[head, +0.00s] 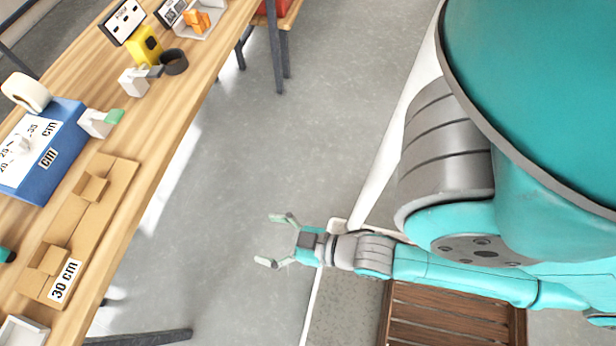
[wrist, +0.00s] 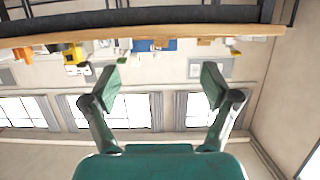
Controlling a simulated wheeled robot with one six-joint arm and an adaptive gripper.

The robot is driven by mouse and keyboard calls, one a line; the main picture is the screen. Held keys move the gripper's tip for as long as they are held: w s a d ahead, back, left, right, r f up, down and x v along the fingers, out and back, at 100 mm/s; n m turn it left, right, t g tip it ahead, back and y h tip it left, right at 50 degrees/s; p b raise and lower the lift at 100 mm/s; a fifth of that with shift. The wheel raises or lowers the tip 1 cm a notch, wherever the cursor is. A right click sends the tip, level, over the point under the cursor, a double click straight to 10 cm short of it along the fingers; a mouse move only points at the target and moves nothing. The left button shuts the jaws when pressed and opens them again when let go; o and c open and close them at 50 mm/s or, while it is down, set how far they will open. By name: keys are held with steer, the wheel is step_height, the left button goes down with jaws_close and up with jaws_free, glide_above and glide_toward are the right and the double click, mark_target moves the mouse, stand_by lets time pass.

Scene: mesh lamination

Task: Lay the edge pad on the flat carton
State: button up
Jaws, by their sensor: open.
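The flat carton (head: 112,196) is a long brown cardboard piece on the wooden table at the left of the head view, with a "30 cm" label at its near end. Two small brown raised pieces sit on it, one near its middle (head: 92,187) and one near the label (head: 47,259). I cannot tell whether either is the edge pad. My gripper (head: 275,241) is open and empty, over the floor to the right of the table and apart from it. Its two green-tipped fingers spread wide in the wrist view (wrist: 160,86).
The wooden table (head: 150,130) holds a blue box (head: 48,172) with cm labels, a white tape roll (head: 26,92), a green-and-white block (head: 98,122), a black ring (head: 174,61) and a yellow item (head: 146,46). Grey floor (head: 240,130) between table and arm is clear.

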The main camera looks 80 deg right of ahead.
steer(key=r+v, duration=0.1)
steer(key=v, duration=0.9)
steer(key=shift+r, duration=0.45)
stand_by(0.5)
